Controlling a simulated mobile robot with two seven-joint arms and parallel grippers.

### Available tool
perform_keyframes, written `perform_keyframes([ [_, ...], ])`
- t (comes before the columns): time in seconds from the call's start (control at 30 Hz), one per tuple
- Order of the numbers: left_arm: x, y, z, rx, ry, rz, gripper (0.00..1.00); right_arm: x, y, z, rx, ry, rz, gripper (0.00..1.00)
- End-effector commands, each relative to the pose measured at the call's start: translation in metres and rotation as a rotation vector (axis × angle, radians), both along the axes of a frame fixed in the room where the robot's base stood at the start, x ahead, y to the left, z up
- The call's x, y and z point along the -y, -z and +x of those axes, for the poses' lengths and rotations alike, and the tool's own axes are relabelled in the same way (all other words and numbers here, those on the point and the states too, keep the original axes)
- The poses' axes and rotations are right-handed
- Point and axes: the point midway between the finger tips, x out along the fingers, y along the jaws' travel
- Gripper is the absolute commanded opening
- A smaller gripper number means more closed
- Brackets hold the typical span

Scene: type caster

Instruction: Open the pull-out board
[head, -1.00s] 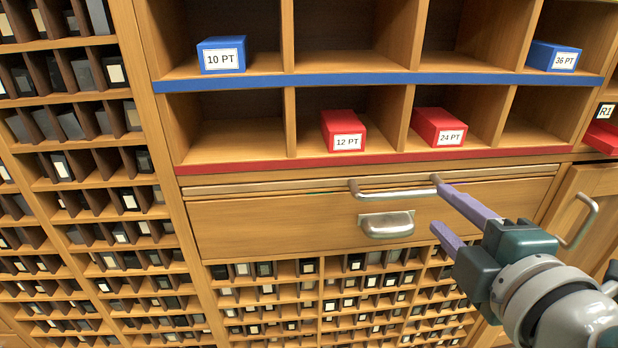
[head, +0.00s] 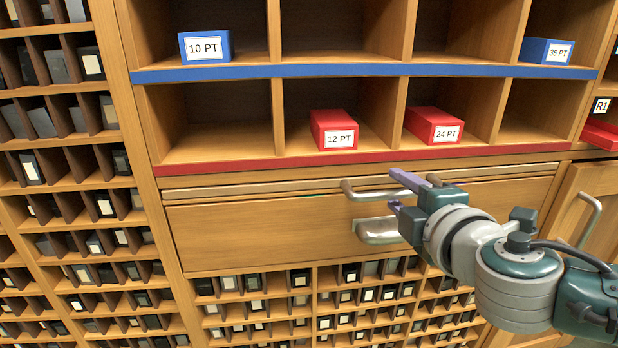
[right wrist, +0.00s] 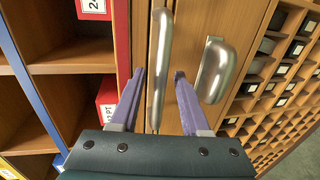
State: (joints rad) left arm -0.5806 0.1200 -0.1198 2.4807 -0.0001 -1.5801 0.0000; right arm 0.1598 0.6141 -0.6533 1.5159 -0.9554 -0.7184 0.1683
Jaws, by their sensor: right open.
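The pull-out board (head: 250,187) is a thin strip below the red-edged shelf, seemingly flush with the cabinet front. Its metal bar handle (head: 348,188) shows in the head view, its right part hidden partly by my right gripper. My right gripper (head: 395,189) is open at the handle. In the right wrist view, the bar handle (right wrist: 159,65) runs between the two purple fingers of the right gripper (right wrist: 159,76), with a gap on the right finger's side. I cannot tell whether the left finger touches it. My left gripper is not in view.
A drawer (head: 260,232) with a metal cup pull (head: 375,232) lies just below the board. Red boxes (head: 333,130) and blue boxes (head: 205,47) sit in the cubbies above. A cabinet door with a handle (head: 590,218) is at the right.

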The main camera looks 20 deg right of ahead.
Motion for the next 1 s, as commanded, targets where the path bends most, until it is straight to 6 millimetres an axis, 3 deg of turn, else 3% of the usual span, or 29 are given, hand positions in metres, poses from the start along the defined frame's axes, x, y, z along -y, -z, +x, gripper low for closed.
perform_keyframes([
  [0.2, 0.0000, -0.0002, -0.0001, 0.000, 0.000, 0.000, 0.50, -0.0001, -0.0001, 0.0000, 0.000, 0.000, 0.000, 0.45],
  [0.6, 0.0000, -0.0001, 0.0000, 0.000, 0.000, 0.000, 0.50, 0.0001, 0.0000, -0.0002, 0.000, 0.000, 0.000, 0.00],
  [1.0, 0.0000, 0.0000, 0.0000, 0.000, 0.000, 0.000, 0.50, 0.0000, 0.0001, -0.0002, 0.000, 0.000, 0.000, 0.00],
])
